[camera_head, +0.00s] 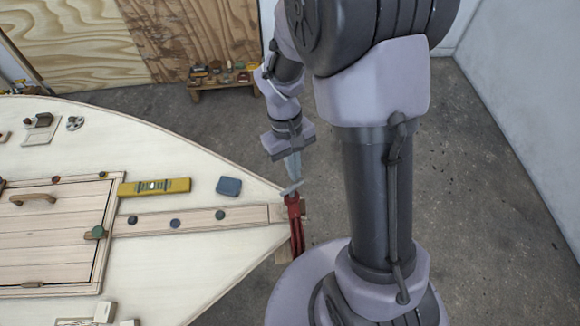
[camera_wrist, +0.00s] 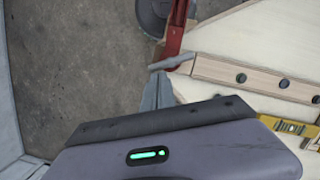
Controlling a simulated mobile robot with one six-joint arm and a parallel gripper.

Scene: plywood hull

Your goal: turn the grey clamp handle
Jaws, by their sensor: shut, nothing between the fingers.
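The red clamp (camera_head: 296,225) sits at the pointed right end of the pale hull. Its grey handle (camera_head: 291,188) is a short bar lying crosswise at the clamp's top. In the wrist view the handle (camera_wrist: 174,63) runs at a slight slant in front of the red clamp (camera_wrist: 176,28). My gripper (camera_head: 293,177) points down at the handle from above, its fingers shut and empty. In the wrist view my gripper's fingertips (camera_wrist: 160,74) come right up to the handle's near side; I cannot tell whether they touch it.
A yellow level (camera_head: 154,187) and a blue block (camera_head: 229,186) lie on the hull (camera_head: 200,275). A wooden strip (camera_head: 190,220) with dark round knobs leads to the clamp. A low bench (camera_head: 222,84) with small items stands behind.

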